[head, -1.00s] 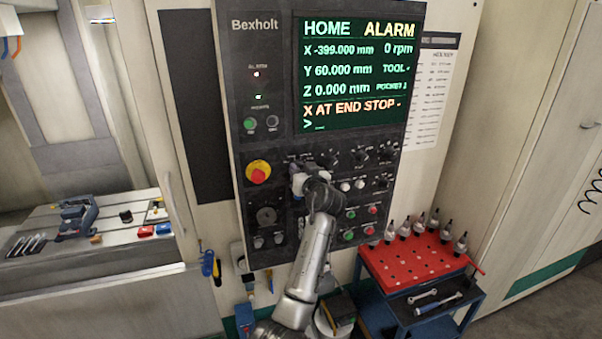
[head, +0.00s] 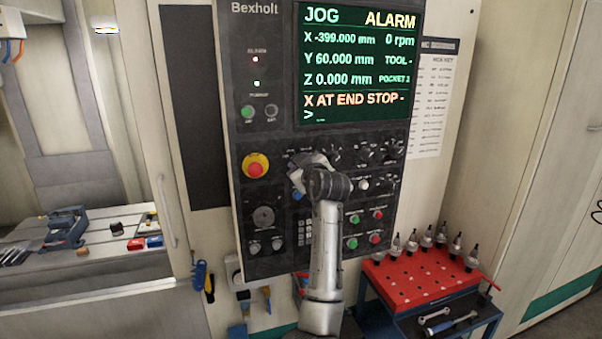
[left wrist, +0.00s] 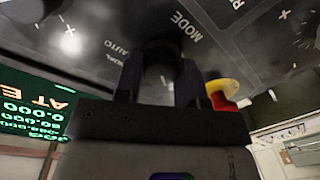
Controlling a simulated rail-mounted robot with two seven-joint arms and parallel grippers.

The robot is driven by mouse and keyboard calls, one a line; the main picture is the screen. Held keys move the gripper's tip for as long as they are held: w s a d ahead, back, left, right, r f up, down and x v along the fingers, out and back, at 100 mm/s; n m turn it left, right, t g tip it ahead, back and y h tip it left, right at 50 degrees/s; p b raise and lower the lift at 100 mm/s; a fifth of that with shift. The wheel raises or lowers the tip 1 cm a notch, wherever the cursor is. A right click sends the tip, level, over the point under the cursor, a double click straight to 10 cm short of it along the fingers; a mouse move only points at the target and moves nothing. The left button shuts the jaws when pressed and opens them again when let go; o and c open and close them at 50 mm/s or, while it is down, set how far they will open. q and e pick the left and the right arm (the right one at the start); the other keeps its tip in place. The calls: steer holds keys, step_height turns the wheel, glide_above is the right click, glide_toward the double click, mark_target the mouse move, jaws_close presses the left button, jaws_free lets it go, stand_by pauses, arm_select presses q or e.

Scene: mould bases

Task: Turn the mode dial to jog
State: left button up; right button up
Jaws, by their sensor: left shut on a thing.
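The control panel (head: 289,225) stands upright in the head view. Its screen (head: 350,64) reads JOG and ALARM, with X AT END STOP below. In the left wrist view the dark mode dial (left wrist: 160,62) sits beside the MODE lettering, with AUTO near it. My left gripper (left wrist: 160,82) is shut on the dial, one finger on each side. In the head view my left gripper (head: 300,172) is at the panel and its hand covers the dial. The dial's pointer is hidden. My right gripper is in neither view.
A red emergency stop button (head: 256,166) on a yellow base is left of the gripper. Other knobs and lit buttons surround it closely. A red tool tray (head: 420,280) on a blue cart stands lower right. A machine bed (head: 80,290) with small parts lies left.

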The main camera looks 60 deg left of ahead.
arm_select(q)
steer(key=shift+n, duration=0.3)
steer(key=o, duration=0.9)
steer(key=s+d, duration=0.1)
steer(key=d, duration=0.3)
steer(key=s+d+b, duration=0.1)
steer(key=d, duration=0.4)
steer(key=d+b, duration=0.1)
steer(key=d, duration=0.3)
steer(key=shift+s+d+r, duration=0.25)
steer(key=shift+s+r, duration=0.05)
steer(key=shift+s, duration=0.1)
